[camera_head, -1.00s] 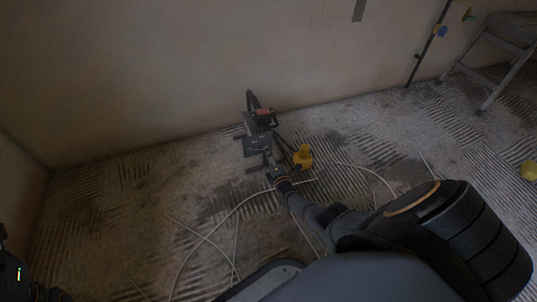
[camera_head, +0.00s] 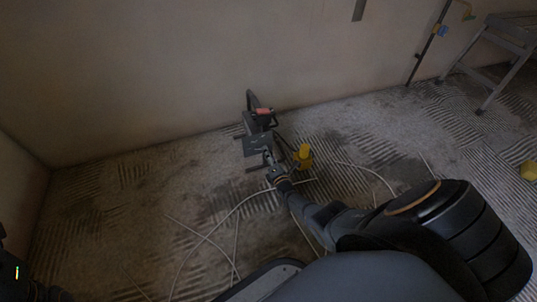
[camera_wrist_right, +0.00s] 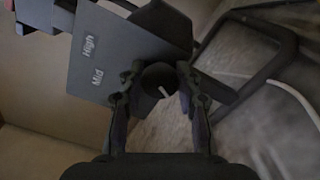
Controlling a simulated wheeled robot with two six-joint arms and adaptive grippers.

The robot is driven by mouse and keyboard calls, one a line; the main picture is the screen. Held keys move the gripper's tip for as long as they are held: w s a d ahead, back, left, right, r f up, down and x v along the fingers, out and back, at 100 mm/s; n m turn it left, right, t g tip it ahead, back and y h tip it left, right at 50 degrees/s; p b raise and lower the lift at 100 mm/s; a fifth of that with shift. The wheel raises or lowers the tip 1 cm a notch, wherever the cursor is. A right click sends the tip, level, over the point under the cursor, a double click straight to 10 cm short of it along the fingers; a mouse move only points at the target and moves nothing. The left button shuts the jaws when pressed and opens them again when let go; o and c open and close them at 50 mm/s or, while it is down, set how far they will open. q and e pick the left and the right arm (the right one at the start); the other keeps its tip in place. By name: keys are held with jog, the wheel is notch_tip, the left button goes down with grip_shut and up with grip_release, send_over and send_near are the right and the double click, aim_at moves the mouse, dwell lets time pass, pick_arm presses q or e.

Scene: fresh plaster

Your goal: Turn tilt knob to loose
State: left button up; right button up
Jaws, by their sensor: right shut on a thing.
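The dark device (camera_head: 259,125) with a red part on top stands on the floor near the wall. In the right wrist view its dark plate (camera_wrist_right: 105,60) carries labels reading "High" and "Mid". My right gripper (camera_wrist_right: 158,92) is shut on the knob, one finger on each side. In the head view my right gripper (camera_head: 269,160) is small and dark at the device. No "loose" label is readable. My left gripper is not clearly in view.
A yellow object (camera_head: 304,155) stands just right of the device. Pale cables (camera_head: 205,238) lie across the ridged floor. A step ladder (camera_head: 505,50) stands at the far right by the wall. The floor on the left is mostly clear.

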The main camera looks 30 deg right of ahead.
jog(key=o, duration=1.2)
jog(key=v, duration=1.2)
